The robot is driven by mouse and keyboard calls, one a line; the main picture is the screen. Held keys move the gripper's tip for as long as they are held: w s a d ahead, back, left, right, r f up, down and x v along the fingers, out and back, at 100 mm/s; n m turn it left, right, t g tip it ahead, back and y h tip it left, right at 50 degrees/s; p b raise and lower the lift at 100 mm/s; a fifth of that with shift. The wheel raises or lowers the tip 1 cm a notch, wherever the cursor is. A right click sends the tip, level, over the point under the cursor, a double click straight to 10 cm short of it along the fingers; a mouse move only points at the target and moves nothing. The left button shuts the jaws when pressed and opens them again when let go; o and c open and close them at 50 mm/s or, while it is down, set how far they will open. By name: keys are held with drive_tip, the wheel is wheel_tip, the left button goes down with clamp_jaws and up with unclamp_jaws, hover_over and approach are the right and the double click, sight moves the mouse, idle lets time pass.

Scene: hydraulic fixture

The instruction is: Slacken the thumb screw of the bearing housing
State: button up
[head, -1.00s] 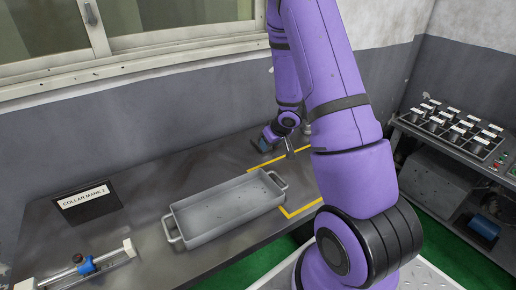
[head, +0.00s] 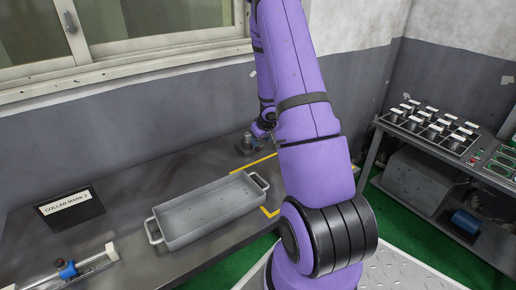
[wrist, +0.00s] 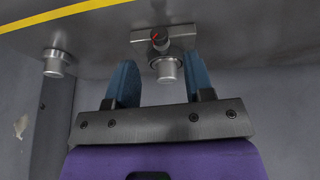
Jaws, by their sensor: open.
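In the wrist view, a black knob with a red mark (wrist: 160,41), which looks like the thumb screw, sits on a grey metal housing (wrist: 182,36) with a flat plate. A bright metal cylinder (wrist: 167,72) projects from it toward me. My gripper (wrist: 160,62) is open, its two blue fingers on either side of the cylinder, with clear gaps. Nothing is held. How far the fingertips are from the knob in depth I cannot tell.
A second metal cylinder (wrist: 54,64) stands to the left in the wrist view. On the bench are a grey tray (head: 160,234), a sign reading COLLAR MARK 2 (head: 70,205) and a rail with a blue clamp (head: 68,269). A side table holds a rack of labelled parts (head: 470,130).

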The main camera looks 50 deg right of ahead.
sight(258, 149)
drive_tip(key=shift+x, duration=2.9)
clamp_jaws()
